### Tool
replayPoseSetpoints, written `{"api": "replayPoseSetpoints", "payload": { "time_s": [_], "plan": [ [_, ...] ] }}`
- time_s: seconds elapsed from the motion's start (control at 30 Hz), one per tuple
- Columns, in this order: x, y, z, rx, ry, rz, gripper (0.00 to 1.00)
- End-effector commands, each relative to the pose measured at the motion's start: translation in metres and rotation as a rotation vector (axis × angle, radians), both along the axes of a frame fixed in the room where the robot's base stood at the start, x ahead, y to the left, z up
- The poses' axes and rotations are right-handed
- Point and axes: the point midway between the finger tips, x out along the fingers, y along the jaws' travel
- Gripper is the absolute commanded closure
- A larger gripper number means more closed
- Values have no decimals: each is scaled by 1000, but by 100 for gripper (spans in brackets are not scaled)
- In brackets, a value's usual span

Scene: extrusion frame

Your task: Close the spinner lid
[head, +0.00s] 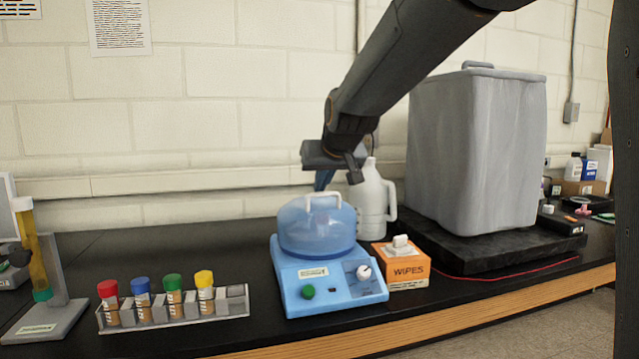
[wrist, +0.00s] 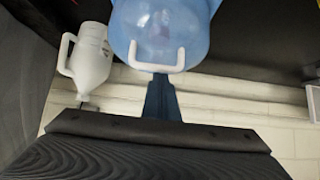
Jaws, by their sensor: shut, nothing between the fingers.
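The spinner (head: 330,283) is a light blue machine with a green button and a white knob, standing on the black bench in the head view. Its translucent blue domed lid (head: 316,232) sits down over the bowl, with a white handle on top. In the wrist view the lid (wrist: 160,32) and its white handle (wrist: 157,67) are at the top centre. My gripper (head: 322,184) is shut and empty, just behind and above the lid near the handle. In the wrist view its fingertips (wrist: 160,82) lie close to the handle; I cannot tell whether they touch it.
A rack (head: 175,313) with several coloured-cap tubes stands left of the spinner. A wipes box (head: 402,268) is close on its right, and a white jug (head: 371,205) stands behind. A large grey container (head: 475,150) fills the right. Bare bench lies behind the rack.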

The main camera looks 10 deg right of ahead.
Motion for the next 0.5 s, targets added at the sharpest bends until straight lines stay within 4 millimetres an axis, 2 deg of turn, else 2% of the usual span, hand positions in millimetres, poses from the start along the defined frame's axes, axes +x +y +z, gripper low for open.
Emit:
{"api": "replayPoseSetpoints", "payload": {
  "time_s": [0.03,0.2,0.5],
  "plan": [
    [-7,-2,-7,-4,38,-2,100],
    [2,2,32,-2,2,1,100],
    [-52,-1,22,0,-8,3,100]
  ]
}}
